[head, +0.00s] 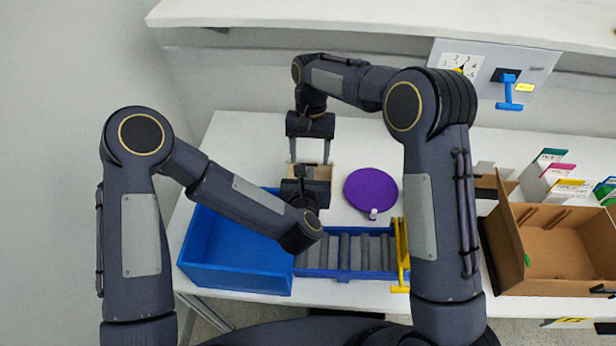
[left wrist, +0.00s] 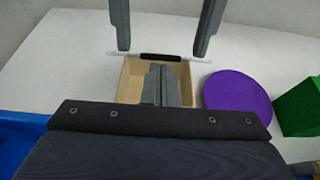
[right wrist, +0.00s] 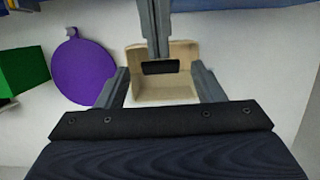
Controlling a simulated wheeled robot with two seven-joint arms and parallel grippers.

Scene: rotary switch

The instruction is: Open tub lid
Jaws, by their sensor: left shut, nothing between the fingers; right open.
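A small tan box (head: 322,172), which looks like the tub, stands on the white table between my grippers. It also shows in the left wrist view (left wrist: 128,88) and right wrist view (right wrist: 180,92). Its inside seems visible, and a dark bar (left wrist: 160,57) lies along one edge. My left gripper (left wrist: 160,70) is shut and empty, its fingertips over the box; I cannot tell whether they touch it. My right gripper (right wrist: 160,80) is open on the box's far side, also seen in the head view (head: 310,160), its fingers apart around the box's width.
A purple disc (head: 371,189) with a small pale tab lies right of the box. A blue bin (head: 235,250) and a grey roller tray (head: 345,252) stand in front. A green block (left wrist: 300,108) and a cardboard box (head: 570,250) are to the right.

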